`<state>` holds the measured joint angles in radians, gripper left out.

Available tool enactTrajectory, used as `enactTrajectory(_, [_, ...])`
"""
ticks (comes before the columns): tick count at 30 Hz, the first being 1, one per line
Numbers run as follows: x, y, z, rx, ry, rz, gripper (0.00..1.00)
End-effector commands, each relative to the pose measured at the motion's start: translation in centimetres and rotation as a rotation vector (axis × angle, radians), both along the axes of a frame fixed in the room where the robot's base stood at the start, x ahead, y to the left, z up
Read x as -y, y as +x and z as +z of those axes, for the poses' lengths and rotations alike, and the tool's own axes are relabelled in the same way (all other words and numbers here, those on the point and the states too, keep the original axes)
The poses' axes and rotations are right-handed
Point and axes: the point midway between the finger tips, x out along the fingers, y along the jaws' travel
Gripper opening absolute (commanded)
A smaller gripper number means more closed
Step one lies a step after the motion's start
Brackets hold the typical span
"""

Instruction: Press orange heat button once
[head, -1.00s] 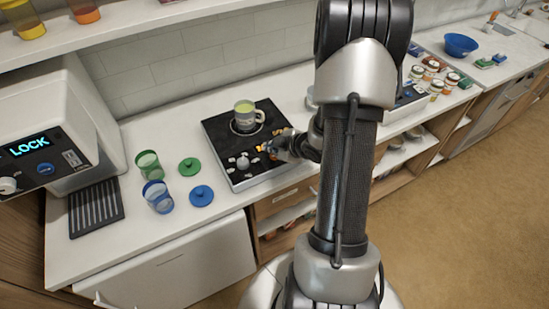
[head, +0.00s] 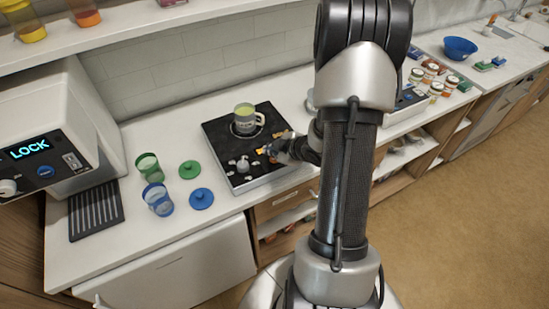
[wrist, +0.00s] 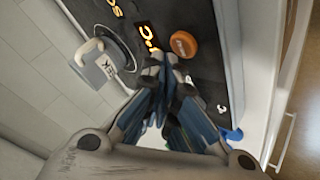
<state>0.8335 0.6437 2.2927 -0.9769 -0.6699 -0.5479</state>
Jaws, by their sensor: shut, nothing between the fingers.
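The orange heat button (wrist: 183,44) is a round raised cap on the dark panel of the hot plate (head: 222,132). In the wrist view it sits beside the glowing orange display (wrist: 148,37). My gripper (wrist: 165,68) is shut and empty. In the wrist view its fingertips are just below the button and display, apart from the button in the picture; the height gap cannot be told. In the head view my gripper (head: 274,148) is over the right front of the hot plate and hides part of the panel, so the button is hard to make out there.
A labelled mug (head: 244,125) stands on the hot plate behind my gripper. A pale knob (head: 243,164) is at the plate's front left. Jars (head: 436,90) stand on the counter to the right.

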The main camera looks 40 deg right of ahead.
Motion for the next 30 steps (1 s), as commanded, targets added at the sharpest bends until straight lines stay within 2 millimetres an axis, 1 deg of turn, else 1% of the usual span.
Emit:
enactTrajectory(7, [0.0, 0.0, -0.1, 0.000, 0.000, 0.000, 0.00])
enactTrajectory(15, [0.0, 0.0, -1.0, 0.000, 0.000, 0.000, 0.00])
enactTrajectory(30, [0.0, 0.0, -1.0, 0.000, 0.000, 0.000, 0.00])
